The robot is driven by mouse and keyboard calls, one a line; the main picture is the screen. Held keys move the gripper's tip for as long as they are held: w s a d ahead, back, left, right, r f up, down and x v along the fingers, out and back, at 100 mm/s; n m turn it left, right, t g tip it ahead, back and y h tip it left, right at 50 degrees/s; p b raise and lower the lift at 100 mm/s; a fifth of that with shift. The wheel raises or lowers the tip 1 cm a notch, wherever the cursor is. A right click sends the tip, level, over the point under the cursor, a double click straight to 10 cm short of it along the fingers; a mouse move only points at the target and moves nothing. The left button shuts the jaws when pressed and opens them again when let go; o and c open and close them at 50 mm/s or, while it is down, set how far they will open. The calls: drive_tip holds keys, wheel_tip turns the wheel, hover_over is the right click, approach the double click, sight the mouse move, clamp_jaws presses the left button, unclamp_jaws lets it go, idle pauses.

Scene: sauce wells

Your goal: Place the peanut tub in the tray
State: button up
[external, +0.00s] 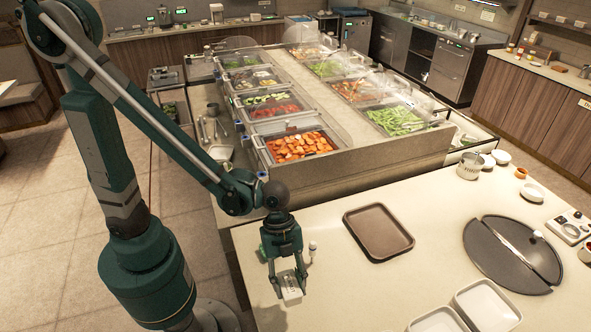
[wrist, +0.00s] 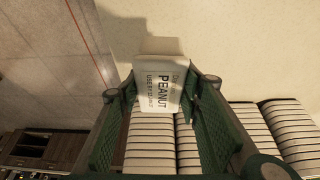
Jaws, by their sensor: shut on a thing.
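The peanut tub (wrist: 160,85) is pale, with a dark PEANUT label, and sits between my fingers in the wrist view. In the external view the tub (external: 291,291) is small and partly covered by the fingers. My gripper (external: 290,290) points down near the left edge of the pale counter and is shut on the tub; its fingers also show in the wrist view (wrist: 160,88). I cannot tell whether the tub touches the counter. The brown tray (external: 378,226) lies empty on the counter, right of and behind my gripper, apart from the tub.
A small white-topped post (external: 312,247) stands close right of my gripper. A dark round board (external: 512,255) and white dishes (external: 487,303) are further right. The food bar (external: 350,160) rises behind the tray. Counter between gripper and tray is mostly clear.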

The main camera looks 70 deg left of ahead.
drive_tip(key=shift+w, duration=0.15)
drive_tip(key=w+a+n, duration=0.1)
drive_tip(key=w+a, duration=0.5)
drive_tip(key=w, duration=0.9)
drive_tip(key=w+a+n+t+p, duration=0.1)
drive_tip(key=w+a, duration=0.5)
drive_tip(key=w, duration=0.9)
drive_tip(key=w+a+n+t+p, duration=0.1)
drive_tip(key=w+a+n, duration=0.2)
drive_tip(key=w, duration=1.2)
drive_tip(key=a, duration=0.3)
drive_tip(key=shift+w, duration=0.4)
approach(382, 234)
drive_tip(key=shift+w+d+f, duration=0.1)
drive_tip(key=shift+w+d, duration=0.05)
drive_tip(key=shift+d, duration=0.3)
drive_tip(key=shift+w+d+f, duration=0.15)
drive_tip(key=shift+d, duration=0.35)
drive_tip(key=shift+f, duration=1.85)
